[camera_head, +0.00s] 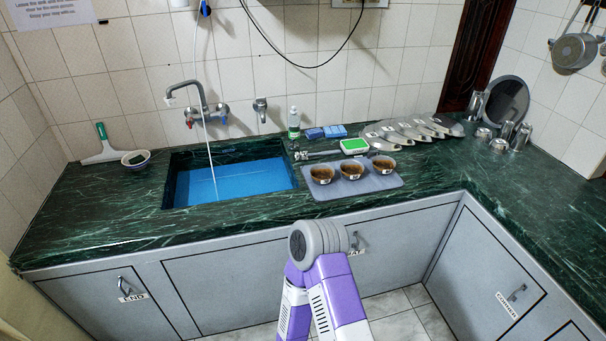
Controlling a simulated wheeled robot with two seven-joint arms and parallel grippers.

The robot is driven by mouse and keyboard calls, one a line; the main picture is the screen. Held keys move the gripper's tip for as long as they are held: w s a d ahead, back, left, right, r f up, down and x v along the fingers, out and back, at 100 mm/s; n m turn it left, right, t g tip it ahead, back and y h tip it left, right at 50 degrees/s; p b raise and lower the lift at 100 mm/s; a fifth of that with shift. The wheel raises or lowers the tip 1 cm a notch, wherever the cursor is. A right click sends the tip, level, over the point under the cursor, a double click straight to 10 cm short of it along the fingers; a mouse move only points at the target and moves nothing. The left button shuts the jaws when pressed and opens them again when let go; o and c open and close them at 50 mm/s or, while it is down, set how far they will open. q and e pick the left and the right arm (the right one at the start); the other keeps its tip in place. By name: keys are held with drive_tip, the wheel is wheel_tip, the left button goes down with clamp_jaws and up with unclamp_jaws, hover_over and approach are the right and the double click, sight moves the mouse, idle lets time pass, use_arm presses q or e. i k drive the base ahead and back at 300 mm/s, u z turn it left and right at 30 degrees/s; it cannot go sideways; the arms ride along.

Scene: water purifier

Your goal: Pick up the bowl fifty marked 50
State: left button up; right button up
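Three small dark bowls with brown contents stand in a row on a grey mat (350,188) to the right of the sink: a left bowl (322,173), a middle bowl (351,169) and a right bowl (384,163). Each has a small pale label on its front. The labels are too small to read, so I cannot tell which is marked 50. One of my arms, purple and white with a grey rounded joint, rises at the bottom centre in front of the cabinets. No gripper fingers are visible, and neither gripper is in view.
The sink (240,181) holds blue water under a tap (196,106). Behind the mat are a green-topped device (354,146), a bottle (293,123) and metal plates (410,131). Steel cups (520,136) stand right. The front right counter is clear.

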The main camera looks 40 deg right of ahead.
sight(351, 170)
drive_tip(key=u, duration=0.5)
drive_tip(key=k, duration=0.9)
drive_tip(key=z, duration=1.8)
drive_tip(key=i, duration=0.5)
drive_tip(key=u, duration=0.05)
